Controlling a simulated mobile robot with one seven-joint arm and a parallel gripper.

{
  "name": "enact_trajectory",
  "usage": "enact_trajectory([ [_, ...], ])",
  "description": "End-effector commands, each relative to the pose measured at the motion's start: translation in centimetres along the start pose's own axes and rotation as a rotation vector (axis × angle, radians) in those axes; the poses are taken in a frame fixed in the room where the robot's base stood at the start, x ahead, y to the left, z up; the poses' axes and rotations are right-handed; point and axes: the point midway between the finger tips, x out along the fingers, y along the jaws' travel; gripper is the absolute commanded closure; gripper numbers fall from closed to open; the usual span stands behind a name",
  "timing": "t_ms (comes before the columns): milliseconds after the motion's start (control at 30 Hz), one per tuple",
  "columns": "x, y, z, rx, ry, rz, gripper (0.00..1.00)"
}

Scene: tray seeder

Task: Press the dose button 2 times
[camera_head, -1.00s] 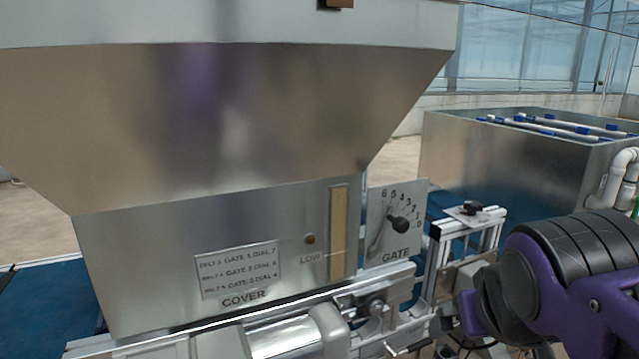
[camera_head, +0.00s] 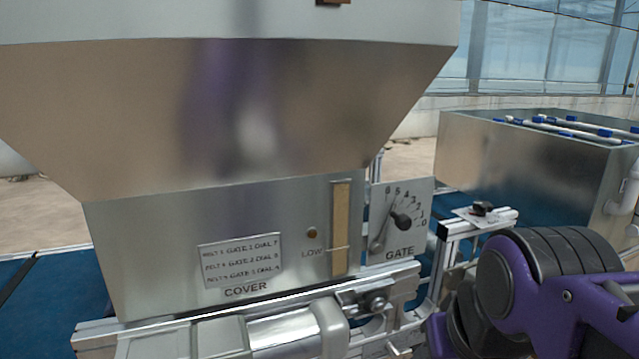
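The tray seeder's metal hopper (camera_head: 140,110) fills the left and middle of the head view. Its front carries a label plate (camera_head: 240,261), the word COVER, a small brown round spot (camera_head: 312,233) near the word LOW, and a tan level window (camera_head: 341,225). To the right is the GATE plate (camera_head: 410,190) with a black knob (camera_head: 401,221) and a numbered scale. I cannot make out a dose button in this view. My purple and black arm shows at the lower right; my gripper is not in view.
A large metal tank (camera_head: 520,165) with white and blue pipes on top stands behind at the right. A black clamp knob (camera_head: 483,208) sits on a rail bracket beside the GATE plate. A silver cylinder (camera_head: 285,335) lies below the hopper. A blue surface (camera_head: 60,300) is at the left.

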Motion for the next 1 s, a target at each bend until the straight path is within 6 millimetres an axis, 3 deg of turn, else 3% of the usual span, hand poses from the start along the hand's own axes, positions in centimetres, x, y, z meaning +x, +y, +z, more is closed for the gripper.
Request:
enact_trajectory([
  [33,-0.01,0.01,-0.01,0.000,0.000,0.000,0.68],
  [200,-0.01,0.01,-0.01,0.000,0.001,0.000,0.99],
  [1000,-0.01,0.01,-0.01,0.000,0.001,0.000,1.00],
])
